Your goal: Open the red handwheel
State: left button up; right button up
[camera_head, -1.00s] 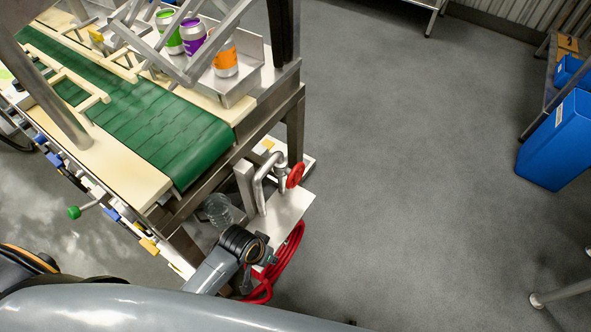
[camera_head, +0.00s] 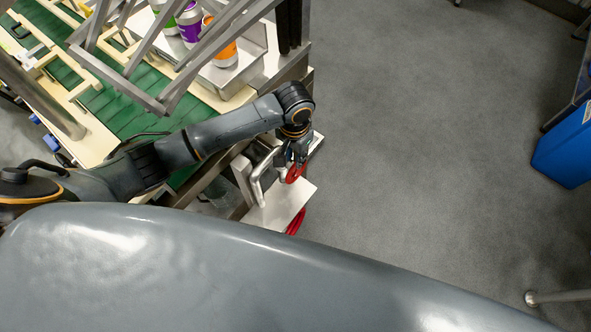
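The red handwheel (camera_head: 295,173) sits on a bent grey metal pipe (camera_head: 257,178) above a pale plate at the end of the conveyor machine. My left arm reaches in from the left across the conveyor. My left gripper (camera_head: 296,164) points down right at the handwheel and covers part of it. Its fingers are small and dark, and I cannot tell whether they are open or closed around the rim. My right gripper is not in view.
A red hose (camera_head: 296,221) hangs below the pale plate (camera_head: 283,207). The green conveyor (camera_head: 122,103), metal guard bars and several cans (camera_head: 221,50) are at upper left. A blue bin (camera_head: 566,148) stands at right. The grey floor between is clear.

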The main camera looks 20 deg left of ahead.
aim_at(295, 174)
pick_arm(q)
notch_tip(295, 174, down, 10)
jog(key=shift+w, duration=0.15)
jog(key=shift+f, duration=0.65)
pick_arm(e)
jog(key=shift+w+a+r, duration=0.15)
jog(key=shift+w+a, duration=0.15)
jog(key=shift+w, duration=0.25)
pick_arm(q)
grip_shut()
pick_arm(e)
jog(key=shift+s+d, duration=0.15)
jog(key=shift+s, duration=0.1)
